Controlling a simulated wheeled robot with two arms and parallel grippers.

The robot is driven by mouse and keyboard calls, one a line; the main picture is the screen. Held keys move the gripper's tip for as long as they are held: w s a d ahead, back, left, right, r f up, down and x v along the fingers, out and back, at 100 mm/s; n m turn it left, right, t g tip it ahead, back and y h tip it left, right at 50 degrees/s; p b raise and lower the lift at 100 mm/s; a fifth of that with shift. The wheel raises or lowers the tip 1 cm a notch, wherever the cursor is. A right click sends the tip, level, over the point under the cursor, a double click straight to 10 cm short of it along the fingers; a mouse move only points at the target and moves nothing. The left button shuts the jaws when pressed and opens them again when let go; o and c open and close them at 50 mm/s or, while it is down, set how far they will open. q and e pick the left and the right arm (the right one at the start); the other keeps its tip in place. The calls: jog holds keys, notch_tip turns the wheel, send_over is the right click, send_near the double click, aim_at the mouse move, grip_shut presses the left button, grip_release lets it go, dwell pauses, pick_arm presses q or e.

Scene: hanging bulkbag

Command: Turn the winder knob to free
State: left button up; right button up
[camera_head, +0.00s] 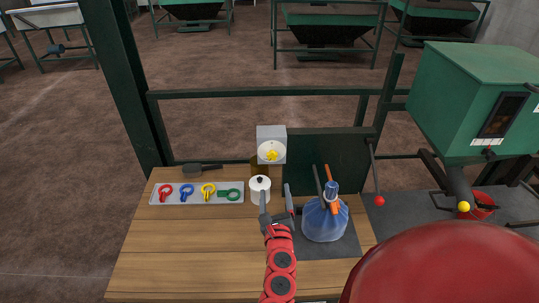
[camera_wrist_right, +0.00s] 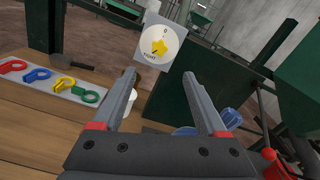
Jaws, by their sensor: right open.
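The yellow winder knob (camera_head: 271,155) sits on a round white dial on the front of a grey box (camera_head: 265,132) behind the wooden table. In the right wrist view the knob (camera_wrist_right: 160,47) shows at the upper middle, with a mark at the top of the dial and small lettering at its bottom that I cannot read surely. My right gripper (camera_head: 276,197) is open and empty, in front of and below the dial. In the right wrist view its fingers (camera_wrist_right: 160,78) point towards the box, apart from the knob. My left gripper is not in view.
A white lidded pot (camera_head: 260,190) stands by the right gripper, and a tied blue bag (camera_head: 325,220) stands right of it. A grey tray (camera_head: 175,200) with coloured ring-ended tools lies left. A dark green panel (camera_head: 335,150) stands right of the box. The front left tabletop is clear.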

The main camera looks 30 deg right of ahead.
aim_at(272, 156)
jog(key=x, duration=0.7)
jog(key=p+x, duration=0.1)
jog(key=x, duration=0.7)
jog(key=shift+a+r, duration=0.15)
jog(key=shift+r, duration=0.1)
jog(key=shift+w+d+f, duration=0.25)
jog(key=shift+w+d, duration=0.1)
jog(key=shift+c, duration=0.2)
grip_shut()
